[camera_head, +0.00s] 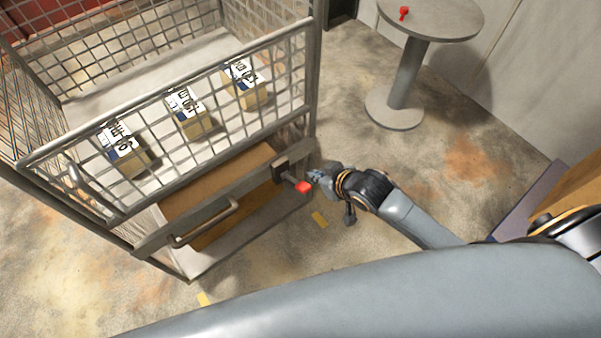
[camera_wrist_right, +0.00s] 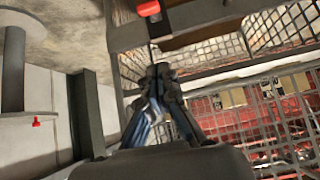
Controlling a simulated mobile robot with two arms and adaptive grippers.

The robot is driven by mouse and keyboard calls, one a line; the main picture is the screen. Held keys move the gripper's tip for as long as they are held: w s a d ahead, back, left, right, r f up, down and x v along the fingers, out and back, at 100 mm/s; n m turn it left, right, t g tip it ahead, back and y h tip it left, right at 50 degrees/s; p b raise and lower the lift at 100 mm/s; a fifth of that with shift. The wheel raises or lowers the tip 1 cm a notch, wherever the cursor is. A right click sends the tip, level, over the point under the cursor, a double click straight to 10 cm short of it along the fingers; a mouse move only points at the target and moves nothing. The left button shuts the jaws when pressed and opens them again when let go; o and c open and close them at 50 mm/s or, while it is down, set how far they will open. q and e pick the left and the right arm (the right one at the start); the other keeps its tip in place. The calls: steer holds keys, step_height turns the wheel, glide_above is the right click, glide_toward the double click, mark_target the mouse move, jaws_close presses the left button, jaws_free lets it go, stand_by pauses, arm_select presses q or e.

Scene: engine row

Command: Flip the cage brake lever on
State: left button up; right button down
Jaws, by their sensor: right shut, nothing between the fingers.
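The cage brake lever is a short bar with a red tip (camera_head: 304,187), on a dark bracket (camera_head: 281,169) at the right end of the cage's (camera_head: 170,90) front rail. The red tip also shows at the top of the right wrist view (camera_wrist_right: 149,8). My right gripper (camera_head: 314,174) is close beside the red tip, just above and right of it in the head view. Its fingers are together and empty (camera_wrist_right: 160,72). I cannot tell whether they touch the lever. My left gripper is not in view.
Several labelled boxes (camera_head: 197,124) stand in the cage. A handle (camera_head: 205,224) sits on the front rail, left of the lever. A round table (camera_head: 436,14) with a small red object (camera_head: 404,12) stands at the back right. Floor between it and the cage is clear.

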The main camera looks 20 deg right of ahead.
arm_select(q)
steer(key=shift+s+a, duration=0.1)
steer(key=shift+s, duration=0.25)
arm_select(e)
steer(key=shift+s, duration=0.1)
glide_above(305, 187)
steer(key=w, duration=0.2)
steer(key=f, duration=0.7)
steer(key=shift+s+a, duration=0.15)
steer(key=shift+a, duration=0.2)
steer(key=f, duration=0.1)
steer(key=s+f, duration=0.1)
steer(key=shift+s+d+f+p, duration=0.15)
steer(key=shift+d+f+p, duration=0.15)
steer(key=shift+f, duration=0.1)
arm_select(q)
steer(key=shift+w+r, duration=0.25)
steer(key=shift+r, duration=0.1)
arm_select(e)
steer(key=shift+s+f, duration=0.25)
steer(key=shift+f, duration=0.2)
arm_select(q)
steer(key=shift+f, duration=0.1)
